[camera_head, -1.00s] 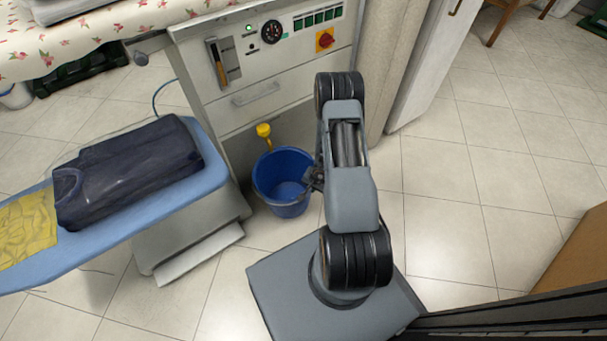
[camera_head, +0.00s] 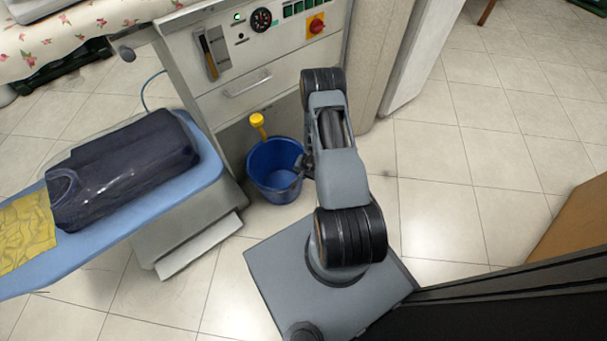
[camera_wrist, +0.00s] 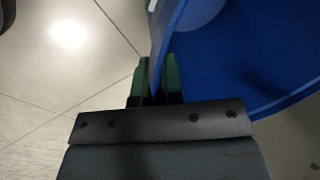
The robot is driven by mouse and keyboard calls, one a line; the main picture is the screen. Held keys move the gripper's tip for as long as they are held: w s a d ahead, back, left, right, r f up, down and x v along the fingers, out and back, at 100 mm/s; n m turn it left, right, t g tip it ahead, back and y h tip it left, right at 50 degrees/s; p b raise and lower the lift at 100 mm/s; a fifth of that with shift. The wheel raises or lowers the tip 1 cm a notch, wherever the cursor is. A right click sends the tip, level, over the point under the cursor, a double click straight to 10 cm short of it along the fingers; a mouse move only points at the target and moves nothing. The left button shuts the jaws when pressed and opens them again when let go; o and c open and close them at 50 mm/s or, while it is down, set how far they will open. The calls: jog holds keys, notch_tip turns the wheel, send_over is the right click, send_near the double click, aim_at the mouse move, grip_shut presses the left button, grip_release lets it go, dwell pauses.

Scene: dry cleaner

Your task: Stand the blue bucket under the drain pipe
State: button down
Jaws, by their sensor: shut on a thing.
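The blue bucket (camera_head: 274,172) is upright in the head view, in front of the grey machine and close to its lower opening. The drain pipe shows a yellow end (camera_head: 257,121) just behind and left of the bucket's far rim; it looks higher than the rim. My gripper (camera_head: 301,163) is at the right side of the bucket's rim, partly hidden by my arm. In the wrist view, my gripper's green fingers (camera_wrist: 154,78) are shut on the bucket's wall (camera_wrist: 215,80). I cannot tell whether the bucket's base touches the floor.
The grey machine (camera_head: 235,88) with its control panel stands behind the bucket. An ironing board (camera_head: 205,180) with a dark wrapped garment (camera_head: 125,170) and a yellow cloth (camera_head: 27,232) is at the left. Tiled floor (camera_head: 440,190) is clear at the right.

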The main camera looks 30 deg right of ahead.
jog(key=c, duration=1.3)
grip_release()
jog(key=shift+o, duration=0.2)
jog(key=shift+r, duration=0.1)
jog(key=p+v, duration=0.3)
jog(key=v, duration=0.8)
jog(key=w+a+r+n+t+y, duration=0.1)
jog(key=w+a+r+n, duration=0.15)
jog(key=r, duration=0.55)
jog(key=w+a+r+n+y, duration=0.15)
jog(key=a+r, duration=0.25)
jog(key=r, duration=0.4)
jog(key=w+a+r+n+t, duration=0.1)
jog(key=a+r+n, duration=0.1)
jog(key=a+r, duration=0.35)
jog(key=s+a+r+n+g+h, duration=0.1)
jog(key=s+r+n+h, duration=0.2)
jog(key=s+r, duration=1.1)
notch_tip(320, 180, up, 4)
jog(key=shift+s+a+f+n+h, duration=0.2)
jog(key=shift+s+a+n+h, duration=0.15)
jog(key=shift+n, duration=0.55)
